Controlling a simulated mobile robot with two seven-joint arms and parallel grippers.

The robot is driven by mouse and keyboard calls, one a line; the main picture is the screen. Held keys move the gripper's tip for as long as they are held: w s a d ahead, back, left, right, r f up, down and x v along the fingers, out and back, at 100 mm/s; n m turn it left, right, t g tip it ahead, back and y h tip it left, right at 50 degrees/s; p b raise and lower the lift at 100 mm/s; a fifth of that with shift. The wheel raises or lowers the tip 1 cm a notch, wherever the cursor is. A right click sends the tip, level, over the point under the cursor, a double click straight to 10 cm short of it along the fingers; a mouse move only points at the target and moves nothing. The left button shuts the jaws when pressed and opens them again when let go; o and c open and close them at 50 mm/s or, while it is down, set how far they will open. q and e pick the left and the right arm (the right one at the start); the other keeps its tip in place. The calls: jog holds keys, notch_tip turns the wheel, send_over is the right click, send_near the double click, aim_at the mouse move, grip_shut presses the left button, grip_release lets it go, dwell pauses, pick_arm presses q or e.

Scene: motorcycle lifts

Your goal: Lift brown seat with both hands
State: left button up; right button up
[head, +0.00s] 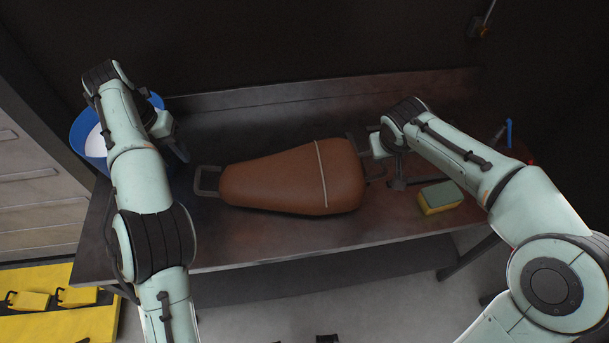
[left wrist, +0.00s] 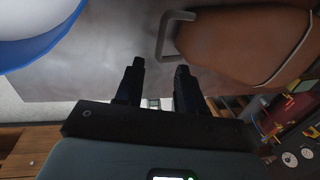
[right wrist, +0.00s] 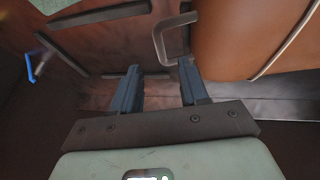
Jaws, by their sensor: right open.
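The brown seat (head: 290,182) lies on the metal workbench, its narrow end to the left and a pale strap across its wide end. A metal loop handle (head: 206,181) sticks out at its left end; it also shows in the left wrist view (left wrist: 165,36). Another loop handle at the right end shows in the right wrist view (right wrist: 160,40). My left gripper (left wrist: 160,64) is open and empty, short of the left handle. My right gripper (right wrist: 160,68) is open and empty, close to the right handle. Neither gripper touches the seat. The right fingertips are partly hidden in the head view.
A blue bucket (head: 81,132) with white contents stands at the bench's left end, behind my left arm. A yellow and green sponge (head: 440,197) lies right of the seat. A blue-handled tool (head: 509,132) is at the far right. The workbench (head: 300,234) is clear in front.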

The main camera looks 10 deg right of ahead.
aim_at(196, 179)
pick_arm(q)
jog(key=f, duration=0.3)
jog(key=d+f, duration=0.1)
jog(key=f, duration=0.3)
jog(key=d+f, duration=0.1)
jog(key=f, duration=0.3)
jog(key=shift+d+f, duration=0.1)
jog(key=shift+f, duration=0.05)
pick_arm(e)
jog(key=x, duration=1.1)
jog(key=shift+w+d+f, duration=0.1)
jog(key=shift+w+f, duration=0.05)
jog(key=shift+f, duration=0.1)
pick_arm(q)
grip_shut()
pick_arm(e)
grip_shut()
jog(key=shift+r, duration=0.1)
